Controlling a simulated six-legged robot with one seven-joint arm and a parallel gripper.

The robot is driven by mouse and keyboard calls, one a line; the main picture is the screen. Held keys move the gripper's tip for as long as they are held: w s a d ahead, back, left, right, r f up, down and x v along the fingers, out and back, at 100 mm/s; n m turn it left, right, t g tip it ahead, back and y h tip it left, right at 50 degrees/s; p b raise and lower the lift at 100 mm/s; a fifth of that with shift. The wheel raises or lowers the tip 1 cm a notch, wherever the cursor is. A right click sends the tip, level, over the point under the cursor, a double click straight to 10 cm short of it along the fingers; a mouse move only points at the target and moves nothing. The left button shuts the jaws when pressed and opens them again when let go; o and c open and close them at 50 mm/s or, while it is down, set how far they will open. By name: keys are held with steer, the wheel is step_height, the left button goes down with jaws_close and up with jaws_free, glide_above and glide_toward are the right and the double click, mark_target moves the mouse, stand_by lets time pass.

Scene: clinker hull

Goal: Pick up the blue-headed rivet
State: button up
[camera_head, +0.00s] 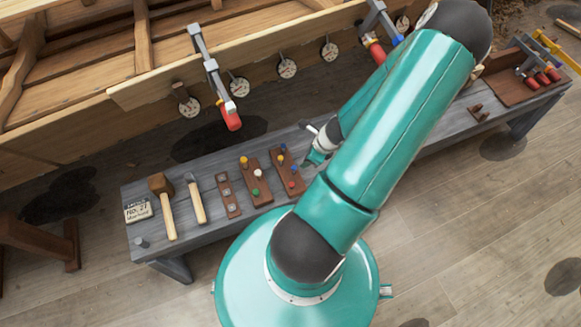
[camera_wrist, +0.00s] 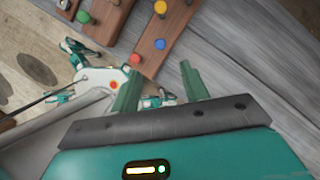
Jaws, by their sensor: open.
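The blue-headed rivet (camera_wrist: 160,44) stands in a brown wooden block (camera_wrist: 148,66) in the wrist view, beside a red-headed rivet (camera_wrist: 135,59) and near a yellow-headed one (camera_wrist: 160,7). In the head view the block (camera_head: 278,177) lies on the bench, with a blue head (camera_head: 295,168) near its right edge and another blue head (camera_head: 283,147) at its far end. My gripper (camera_wrist: 160,70) is open and empty, its fingers apart just short of the blue head in the wrist view. In the head view my gripper (camera_head: 312,160) is right of the block, partly hidden by my arm.
A second rivet block (camera_head: 264,190) with yellow, white and green heads lies to the left. A clamp (camera_head: 213,75) hangs from the hull plank behind the bench.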

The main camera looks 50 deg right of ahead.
mark_target(295, 168)
steer(key=x, duration=0.8)
steer(key=shift+f, duration=0.15)
steer(key=shift+x, duration=2.6)
jaws_close()
